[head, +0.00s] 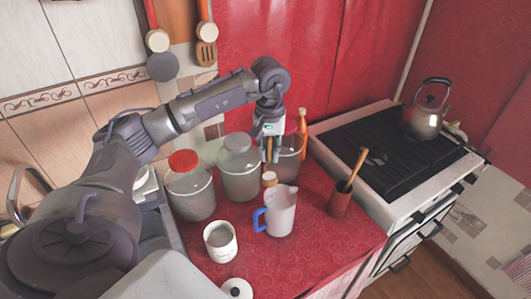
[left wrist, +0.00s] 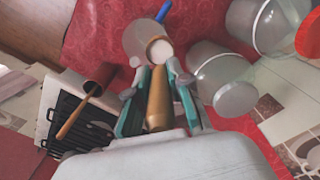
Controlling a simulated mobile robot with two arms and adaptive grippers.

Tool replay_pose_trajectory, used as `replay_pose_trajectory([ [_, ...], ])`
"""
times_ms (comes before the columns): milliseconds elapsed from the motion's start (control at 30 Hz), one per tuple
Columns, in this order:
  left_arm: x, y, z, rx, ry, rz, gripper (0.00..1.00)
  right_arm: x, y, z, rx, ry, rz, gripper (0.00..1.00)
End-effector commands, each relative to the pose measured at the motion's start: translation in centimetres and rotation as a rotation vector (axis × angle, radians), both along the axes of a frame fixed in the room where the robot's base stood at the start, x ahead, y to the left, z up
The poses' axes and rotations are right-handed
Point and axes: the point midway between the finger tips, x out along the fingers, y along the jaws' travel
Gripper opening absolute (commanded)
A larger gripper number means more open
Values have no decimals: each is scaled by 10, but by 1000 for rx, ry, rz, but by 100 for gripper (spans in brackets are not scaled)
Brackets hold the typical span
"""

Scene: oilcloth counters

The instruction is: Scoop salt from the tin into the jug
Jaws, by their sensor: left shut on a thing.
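My left gripper (head: 268,158) points down and is shut on the tan handle of a scoop (left wrist: 157,98). The scoop's pale round bowl end (head: 269,179) is near the rim of the jug, on its far side; it also shows in the left wrist view, overlapping the jug. I cannot tell whether it is over the opening. The white jug (head: 281,215) with a blue handle stands upright on the red counter; part of it also shows in the left wrist view (left wrist: 138,38). The white tin (head: 220,246) stands open at the front left, with pale contents. My right gripper is not in view.
A red-lidded jar (head: 190,192), a grey-lidded jar (head: 239,175) and another jar (head: 290,158) stand behind. A brown cup (head: 339,203) with a wooden spoon is right of the jug. A white lid (head: 237,288) lies in front. The stove (head: 385,198) borders the counter.

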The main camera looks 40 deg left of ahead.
Motion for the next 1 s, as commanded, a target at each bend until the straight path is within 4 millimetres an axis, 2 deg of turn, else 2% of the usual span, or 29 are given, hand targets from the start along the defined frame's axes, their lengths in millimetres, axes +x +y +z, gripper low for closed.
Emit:
replay_pose_trajectory([
  [33,10,2,10,-3,2,3,0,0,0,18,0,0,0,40],
  [100,21,7,8,0,2,2,0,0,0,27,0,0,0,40],
  [300,37,13,0,12,1,-4,0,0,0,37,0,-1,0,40],
  [1000,20,-22,-44,147,-63,-7,0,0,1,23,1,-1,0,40],
])
